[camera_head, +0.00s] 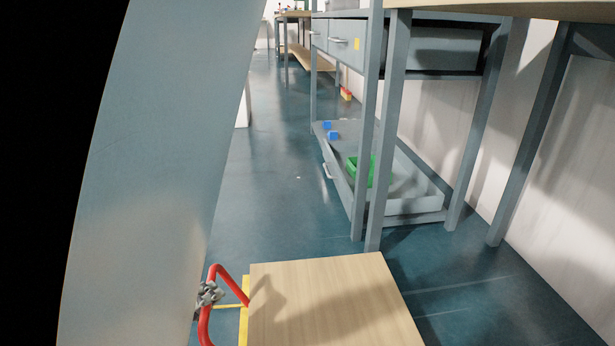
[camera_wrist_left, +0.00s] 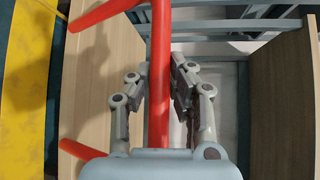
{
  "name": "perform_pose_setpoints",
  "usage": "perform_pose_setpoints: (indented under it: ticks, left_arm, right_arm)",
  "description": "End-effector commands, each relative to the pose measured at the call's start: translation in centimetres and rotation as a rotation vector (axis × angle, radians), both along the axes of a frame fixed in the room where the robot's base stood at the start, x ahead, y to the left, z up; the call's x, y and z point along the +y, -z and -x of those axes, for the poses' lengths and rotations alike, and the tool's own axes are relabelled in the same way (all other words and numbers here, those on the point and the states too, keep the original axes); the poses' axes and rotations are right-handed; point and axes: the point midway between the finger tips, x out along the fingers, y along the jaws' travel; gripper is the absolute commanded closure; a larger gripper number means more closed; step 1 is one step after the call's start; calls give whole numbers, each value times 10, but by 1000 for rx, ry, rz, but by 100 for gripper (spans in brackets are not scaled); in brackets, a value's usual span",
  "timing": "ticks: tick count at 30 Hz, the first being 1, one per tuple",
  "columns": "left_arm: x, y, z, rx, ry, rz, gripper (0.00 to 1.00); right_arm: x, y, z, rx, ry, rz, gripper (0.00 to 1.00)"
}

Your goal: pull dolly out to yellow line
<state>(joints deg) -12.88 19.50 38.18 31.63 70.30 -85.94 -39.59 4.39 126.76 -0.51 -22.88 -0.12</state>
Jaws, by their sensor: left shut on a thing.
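A red bar handle (camera_head: 214,274) stands at the left edge of a wooden-topped piece (camera_head: 345,295) at the bottom of the head view. I cannot tell how much of this is the dolly. My left gripper (camera_head: 208,294) is shut on the handle. In the left wrist view, the red handle (camera_wrist_left: 160,80) runs between the fingers of my left gripper (camera_wrist_left: 160,95). A yellow line (camera_wrist_left: 22,90) lies on the floor at the far left there. A yellow strip (camera_head: 244,312) shows beside the wooden top in the head view. My right gripper is not in view.
A grey metal workbench frame (camera_head: 372,150) stands beyond the wooden top, with a low tray (camera_head: 425,205) holding a green crate (camera_head: 360,171) and blue blocks (camera_head: 329,130). The blue floor (camera_head: 270,180) to its left is mostly clear. In the wrist view, wooden panels (camera_wrist_left: 285,100) flank the gripper.

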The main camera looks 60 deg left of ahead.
Motion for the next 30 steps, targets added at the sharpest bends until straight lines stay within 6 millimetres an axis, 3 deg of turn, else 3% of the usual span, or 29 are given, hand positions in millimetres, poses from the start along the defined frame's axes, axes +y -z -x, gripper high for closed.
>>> perform_pose_setpoints:
  ticks: [5, 6, 12, 22, 30]
  left_arm:
    - [-2, 4, 3, 12, -2, 7, 100]
    - [-2, 4, 3, 12, -2, 7, 82]
    - [-1, 2, 2, 8, -1, 4, 58]
    - [-3, 1, 6, 5, -1, 2, 58]
    - [-24, -6, 54, 7, -2, 3, 58]
  right_arm:
    - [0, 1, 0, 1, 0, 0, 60]
    - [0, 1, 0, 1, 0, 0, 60]
    - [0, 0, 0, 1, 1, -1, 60]
    - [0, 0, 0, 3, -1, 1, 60]
    - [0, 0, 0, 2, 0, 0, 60]
